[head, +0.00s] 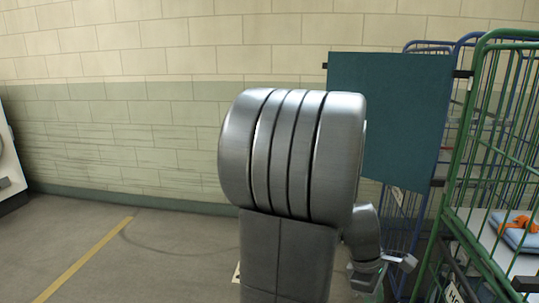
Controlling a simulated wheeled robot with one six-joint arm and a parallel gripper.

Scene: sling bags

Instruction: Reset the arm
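My arm (292,155) fills the middle of the head view, with a large ribbed grey metal joint on top of a grey column. My gripper (385,272) shows low and right of that joint, small and partly hidden behind the arm's wrist. It is in front of the blue cage's lower part. I cannot make out whether its fingers are apart or hold anything.
A green wire cage (479,130) stands at the right, close to the arm. A blue folded item (513,240) with an orange thing (519,224) lies on its shelf. A teal panel (400,120) is behind the arm. Open floor (165,250) lies left, with a yellow line.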

